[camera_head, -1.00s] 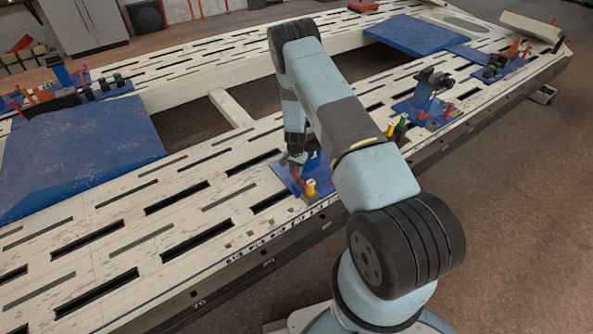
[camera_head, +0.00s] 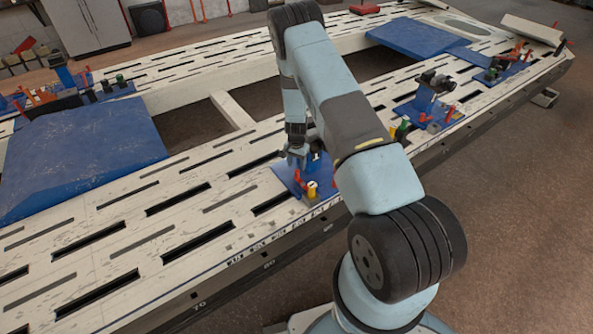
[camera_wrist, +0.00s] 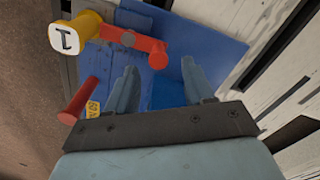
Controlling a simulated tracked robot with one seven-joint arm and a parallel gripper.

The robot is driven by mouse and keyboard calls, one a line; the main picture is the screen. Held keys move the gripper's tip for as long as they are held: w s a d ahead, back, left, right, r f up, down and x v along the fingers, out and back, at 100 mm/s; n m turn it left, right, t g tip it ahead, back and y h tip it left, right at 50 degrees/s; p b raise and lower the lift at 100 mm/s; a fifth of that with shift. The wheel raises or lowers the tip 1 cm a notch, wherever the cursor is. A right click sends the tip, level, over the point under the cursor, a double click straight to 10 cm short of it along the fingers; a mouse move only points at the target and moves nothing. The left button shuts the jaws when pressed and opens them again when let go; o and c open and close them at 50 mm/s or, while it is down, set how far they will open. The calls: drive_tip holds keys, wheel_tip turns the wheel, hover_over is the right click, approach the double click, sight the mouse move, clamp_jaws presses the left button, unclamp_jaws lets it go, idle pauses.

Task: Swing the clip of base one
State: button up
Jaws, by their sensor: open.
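Base one is the blue plate (camera_head: 287,180) on the near edge of the bench, below my gripper. It also shows in the wrist view (camera_wrist: 220,45). A yellow-capped post (camera_head: 312,189) stands on it; in the wrist view the cap (camera_wrist: 78,36) bears a mark like a 1. A red clip arm (camera_wrist: 135,42) reaches from beside the cap to the right, with a grey pivot on it. A red peg (camera_wrist: 80,100) stands to the lower left. My gripper (camera_wrist: 158,75) is open and empty above the plate, its fingers apart from the clip. In the head view my gripper (camera_head: 298,158) partly hides the base.
Another blue base with a black clamp (camera_head: 432,90) stands farther right along the bench. Large blue plates (camera_head: 80,155) (camera_head: 415,36) lie across the frame. The slotted pale bench top (camera_head: 130,215) is clear to the left of base one.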

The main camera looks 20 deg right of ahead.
wheel_tip(320, 180, up, 8)
idle(0.4)
idle(0.3)
drive_tip(key=s+a+r+n+t, duration=0.1)
drive_tip(key=s+r, duration=0.3)
drive_tip(key=r, duration=0.9)
drive_tip(key=s+a+r+n+t+y, duration=0.1)
drive_tip(key=s+r+n, duration=0.15)
drive_tip(key=r, duration=1.05)
drive_tip(key=s+a+r+n+t, duration=0.1)
drive_tip(key=s+r, duration=0.3)
drive_tip(key=r, duration=0.9)
drive_tip(key=s+r+n, duration=0.2)
drive_tip(key=s+r, duration=0.9)
drive_tip(key=s, duration=0.3)
drive_tip(key=s+r+n+t+h, duration=0.1)
drive_tip(key=s+r, duration=0.3)
drive_tip(key=s, duration=1.3)
drive_tip(key=shift+s+d+n+t, duration=0.4)
drive_tip(key=shift+n+t, duration=0.15)
drive_tip(key=shift+t, duration=0.25)
drive_tip(key=shift+r, duration=0.1)
